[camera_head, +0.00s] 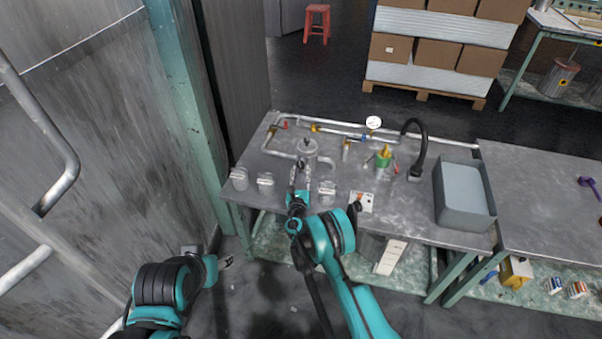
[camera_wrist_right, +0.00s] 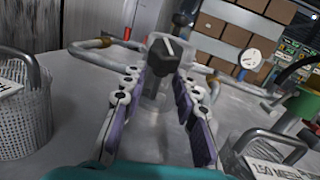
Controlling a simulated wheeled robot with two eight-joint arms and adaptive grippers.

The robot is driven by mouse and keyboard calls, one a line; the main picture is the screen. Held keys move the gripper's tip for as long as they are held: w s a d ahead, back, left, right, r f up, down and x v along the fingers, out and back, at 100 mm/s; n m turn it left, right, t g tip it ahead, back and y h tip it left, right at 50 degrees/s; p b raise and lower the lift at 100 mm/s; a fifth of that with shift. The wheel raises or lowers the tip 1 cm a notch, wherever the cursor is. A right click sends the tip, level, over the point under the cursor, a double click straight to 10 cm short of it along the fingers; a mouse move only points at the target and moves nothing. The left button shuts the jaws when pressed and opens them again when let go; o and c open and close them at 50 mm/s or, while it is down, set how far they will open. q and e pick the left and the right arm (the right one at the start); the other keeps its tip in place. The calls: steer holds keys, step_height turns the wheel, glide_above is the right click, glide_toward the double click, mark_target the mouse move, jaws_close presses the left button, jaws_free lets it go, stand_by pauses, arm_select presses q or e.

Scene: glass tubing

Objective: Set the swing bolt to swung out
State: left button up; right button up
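A grey metal vessel (camera_head: 309,147) with a lid stands on the bench in front of the pipes; it also shows in the right wrist view (camera_wrist_right: 165,50). A black knob with a pale line (camera_wrist_right: 163,56) sits at its near side, perhaps the swing bolt's; its angle is hard to read. My right gripper (camera_head: 300,178) is at the near side of the vessel. In the right wrist view its purple-padded fingers (camera_wrist_right: 158,88) are apart on either side of the knob, without clear contact. My left gripper (camera_head: 227,262) hangs low before the bench, its opening too small to tell.
Mesh baskets (camera_head: 239,179) stand left of the vessel, and another (camera_head: 327,192) right of my right gripper. Pipes with valves and a gauge (camera_head: 374,122) run behind. A green-topped fitting (camera_head: 383,158), a black hose (camera_head: 419,145) and a grey bin (camera_head: 463,194) stand further right.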

step_height(320, 180, up, 10)
stand_by(0.6)
steer(key=shift+c, duration=0.4)
